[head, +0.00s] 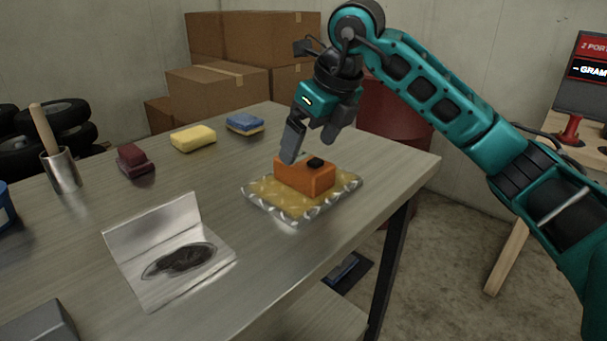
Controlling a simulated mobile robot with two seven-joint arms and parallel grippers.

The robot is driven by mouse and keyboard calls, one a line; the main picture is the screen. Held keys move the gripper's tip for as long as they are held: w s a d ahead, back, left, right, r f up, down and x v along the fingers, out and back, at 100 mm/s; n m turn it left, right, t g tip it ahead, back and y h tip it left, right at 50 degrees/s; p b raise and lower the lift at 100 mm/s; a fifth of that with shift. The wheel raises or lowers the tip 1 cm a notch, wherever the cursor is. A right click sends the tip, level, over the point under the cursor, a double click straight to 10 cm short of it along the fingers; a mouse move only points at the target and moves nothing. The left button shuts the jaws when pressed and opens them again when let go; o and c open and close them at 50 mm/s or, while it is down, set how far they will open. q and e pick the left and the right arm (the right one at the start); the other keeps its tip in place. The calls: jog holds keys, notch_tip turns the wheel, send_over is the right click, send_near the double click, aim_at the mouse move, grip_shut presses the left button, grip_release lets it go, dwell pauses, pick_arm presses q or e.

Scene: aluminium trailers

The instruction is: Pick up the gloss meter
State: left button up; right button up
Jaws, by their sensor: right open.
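The gloss meter appears to be the orange box (305,177) with a small black part on top. It rests on a yellow pad with a clear, crinkled edge (265,203) on the table. My right gripper (308,152) is above the orange box, its fingers apart and pointing down. One finger overlaps the box's back left corner in the picture; I cannot tell whether it touches. Nothing is held in the gripper. My left gripper is not in view.
On the table (310,242) are a bent metal sheet with a dark patch (140,235), a yellow sponge (193,138), a blue-yellow sponge (245,124), a dark red block (134,158) and a metal cup (62,171) with a wooden handle. Boxes (215,92) stand behind.

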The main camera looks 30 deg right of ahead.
aim_at(304, 161)
jog(key=b+x, duration=0.1)
jog(key=x, duration=0.4)
jog(key=shift+s+f, duration=0.1)
jog(key=shift+f, duration=0.15)
jog(key=shift+r, duration=0.1)
jog(key=c, duration=1.2)
